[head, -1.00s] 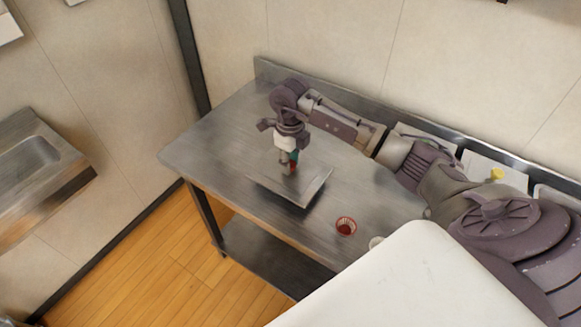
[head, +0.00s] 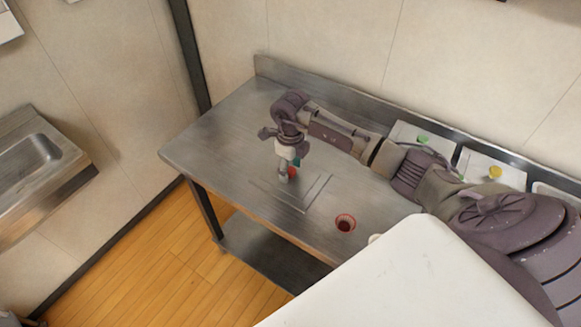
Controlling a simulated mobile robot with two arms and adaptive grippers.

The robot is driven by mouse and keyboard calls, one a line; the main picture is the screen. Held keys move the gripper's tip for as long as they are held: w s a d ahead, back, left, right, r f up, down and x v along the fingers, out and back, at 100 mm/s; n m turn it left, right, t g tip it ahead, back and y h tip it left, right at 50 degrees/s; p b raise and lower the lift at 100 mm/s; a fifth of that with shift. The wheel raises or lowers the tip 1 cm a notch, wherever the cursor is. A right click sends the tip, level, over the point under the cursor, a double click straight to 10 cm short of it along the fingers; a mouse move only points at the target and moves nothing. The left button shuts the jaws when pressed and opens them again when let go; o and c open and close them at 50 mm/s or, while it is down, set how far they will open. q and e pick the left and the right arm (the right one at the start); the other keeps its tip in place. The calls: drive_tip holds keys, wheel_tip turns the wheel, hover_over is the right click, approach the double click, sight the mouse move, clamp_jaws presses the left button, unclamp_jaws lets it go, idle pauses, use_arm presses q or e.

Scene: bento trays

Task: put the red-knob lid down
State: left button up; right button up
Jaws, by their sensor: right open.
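The red-knob lid (head: 310,190) is a flat metal plate lying on the steel table (head: 232,130). Its metal blends with the tabletop, so its edges are faint. Its red knob (head: 291,171) shows between the fingers of my right gripper (head: 288,174), which is open and points down at the knob. I cannot tell whether a finger still touches the knob. My left gripper is not in view.
Along the back right are a lid with a green knob (head: 423,138) and one with a yellow knob (head: 495,172). The table's left part is clear.

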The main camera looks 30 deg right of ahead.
sight(291, 170)
drive_tip(key=shift+r, duration=0.1)
wheel_tip(291, 170, up, 12)
drive_tip(key=b, duration=0.2)
drive_tip(key=shift+b, duration=0.3)
